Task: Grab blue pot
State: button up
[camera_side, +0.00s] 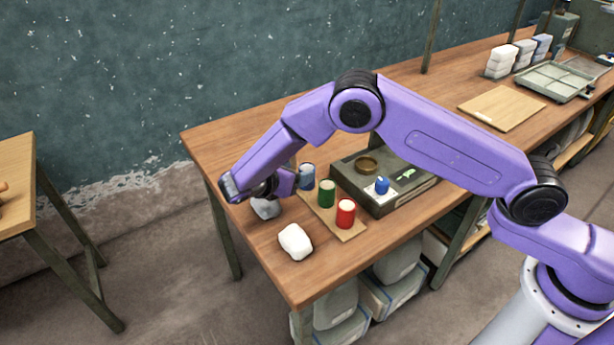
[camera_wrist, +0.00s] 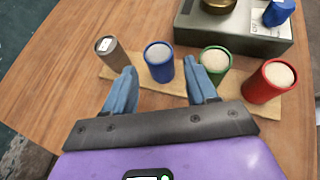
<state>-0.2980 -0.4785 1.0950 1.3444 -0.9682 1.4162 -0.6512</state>
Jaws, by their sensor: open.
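The blue pot (camera_wrist: 159,70) stands upright on a wooden strip, its round top filled with something pale. It also shows in the side view (camera_side: 306,178), just right of my gripper (camera_side: 276,185). In the wrist view my gripper (camera_wrist: 162,80) is open, one finger at each side of the blue pot's lower part in the picture. The fingers are not closed on it, and I cannot tell how far they reach around it. The fingertips are hard to make out in the side view.
A grey-brown pot (camera_wrist: 112,52) stands left of the blue one; a green pot (camera_wrist: 214,66) and a red pot (camera_wrist: 268,82) stand to its right. A grey-green box (camera_side: 382,200) carries a small blue item (camera_side: 382,185). White (camera_side: 295,241) and greyish (camera_side: 265,208) lumps lie nearby.

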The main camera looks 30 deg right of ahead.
aim_at(307, 167)
jog(key=x, duration=0.5)
jog(key=shift+w+d+r, duration=0.1)
jog(key=shift+w, duration=0.05)
jog(key=c, duration=0.8)
jog(key=shift+c, duration=0.2)
jog(key=shift+r, duration=0.1)
